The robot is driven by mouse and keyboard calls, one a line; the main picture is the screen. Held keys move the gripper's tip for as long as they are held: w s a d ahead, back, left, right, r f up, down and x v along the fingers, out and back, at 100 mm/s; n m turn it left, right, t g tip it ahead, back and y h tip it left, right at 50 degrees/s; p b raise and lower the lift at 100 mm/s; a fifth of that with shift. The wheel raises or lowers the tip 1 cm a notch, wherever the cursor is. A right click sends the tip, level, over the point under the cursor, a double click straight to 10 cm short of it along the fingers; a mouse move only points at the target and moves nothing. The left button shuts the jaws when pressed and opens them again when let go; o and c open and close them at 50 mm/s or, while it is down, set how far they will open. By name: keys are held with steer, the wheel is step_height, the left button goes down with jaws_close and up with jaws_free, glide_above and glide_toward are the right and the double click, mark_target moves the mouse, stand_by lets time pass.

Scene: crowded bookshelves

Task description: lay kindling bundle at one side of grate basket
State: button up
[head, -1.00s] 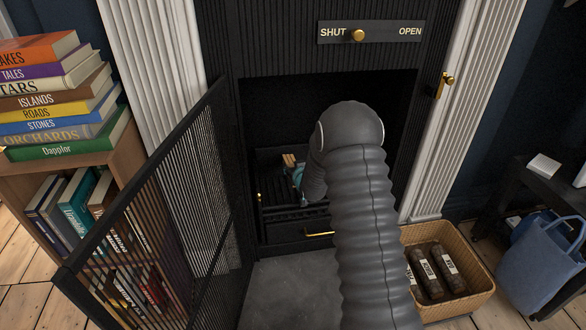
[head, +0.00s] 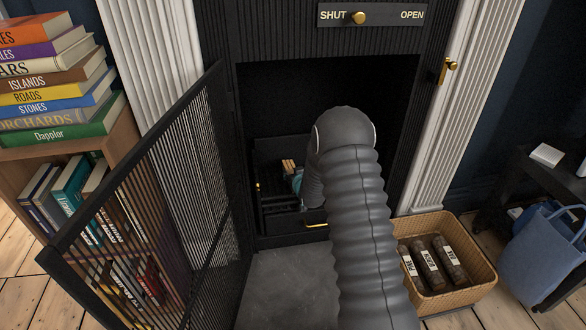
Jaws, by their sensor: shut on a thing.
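The kindling bundle (head: 288,166) shows as a small bit of pale wood ends inside the fireplace, just left of my arm. My gripper (head: 297,182) is reached into the fireplace and mostly hidden behind my own grey ribbed arm; a small blue-green part of it shows beside the wood. It is shut on the bundle. The dark grate basket (head: 272,187) stands low in the firebox, its left part visible around and below the bundle. Its right part is hidden by my arm. I cannot tell whether the bundle touches the grate.
A black mesh screen door (head: 150,215) stands open at the left. A wicker basket (head: 468,282) with several labelled logs sits right of the hearth (head: 275,290). A bookshelf (head: 120,150) with stacked books is at far left. A SHUT/OPEN slider plate (head: 385,15) is above the opening.

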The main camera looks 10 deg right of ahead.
steer(key=shift+f, duration=0.45)
